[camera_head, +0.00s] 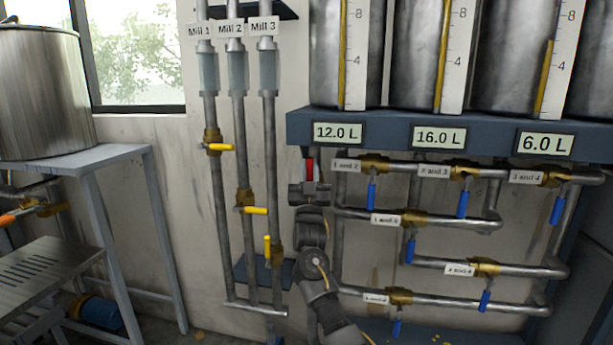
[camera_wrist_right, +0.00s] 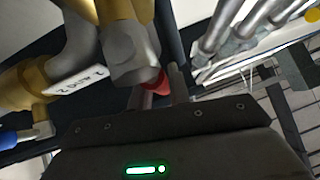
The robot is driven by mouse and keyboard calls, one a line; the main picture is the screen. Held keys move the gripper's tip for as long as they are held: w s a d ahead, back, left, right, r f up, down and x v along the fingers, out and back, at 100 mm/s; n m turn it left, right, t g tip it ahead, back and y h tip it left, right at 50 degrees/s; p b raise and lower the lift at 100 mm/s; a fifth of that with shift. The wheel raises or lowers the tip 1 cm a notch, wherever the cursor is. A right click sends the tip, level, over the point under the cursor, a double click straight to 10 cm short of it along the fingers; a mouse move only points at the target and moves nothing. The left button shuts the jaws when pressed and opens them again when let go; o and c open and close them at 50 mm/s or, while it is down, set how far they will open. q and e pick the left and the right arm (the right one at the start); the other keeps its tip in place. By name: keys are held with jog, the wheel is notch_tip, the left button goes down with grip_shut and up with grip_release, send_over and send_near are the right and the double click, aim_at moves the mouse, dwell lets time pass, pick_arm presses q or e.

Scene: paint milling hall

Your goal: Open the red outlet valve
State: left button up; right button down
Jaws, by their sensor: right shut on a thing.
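The red outlet valve handle (camera_head: 309,167) hangs upright below the shelf under the 12.0 L display. My right gripper (camera_head: 309,183) reaches up to it from below and is shut on its lower part. In the right wrist view, a bit of the red handle (camera_wrist_right: 158,82) shows between the fingers (camera_wrist_right: 163,92), under a grey pipe body. The valve body is mostly hidden in the head view. My left gripper is in neither view.
Blue-handled valves, one being (camera_head: 372,197), sit on the pipes right of my arm. Yellow-handled valves, one being (camera_head: 253,210), sit on the mill pipes to the left. The blue shelf (camera_head: 400,122) with metal tanks is just above. A grey table (camera_head: 110,155) stands far left.

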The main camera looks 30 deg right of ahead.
aim_at(310, 175)
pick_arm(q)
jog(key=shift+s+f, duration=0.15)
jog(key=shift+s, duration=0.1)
pick_arm(e)
jog(key=shift+m+g+h, duration=0.3)
jog(key=shift+h, duration=0.1)
jog(key=c, duration=1.3)
grip_release()
jog(key=shift+s+d, duration=0.1)
jog(key=shift+f, duration=0.1)
jog(key=b+v, duration=0.1)
jog(key=v, duration=0.6)
jog(key=shift+b, duration=0.35)
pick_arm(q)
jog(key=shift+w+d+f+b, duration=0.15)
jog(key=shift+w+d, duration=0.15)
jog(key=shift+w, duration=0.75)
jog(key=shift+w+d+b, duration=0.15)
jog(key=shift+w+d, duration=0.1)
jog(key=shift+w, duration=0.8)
pick_arm(e)
jog(key=shift+v, duration=1.85)
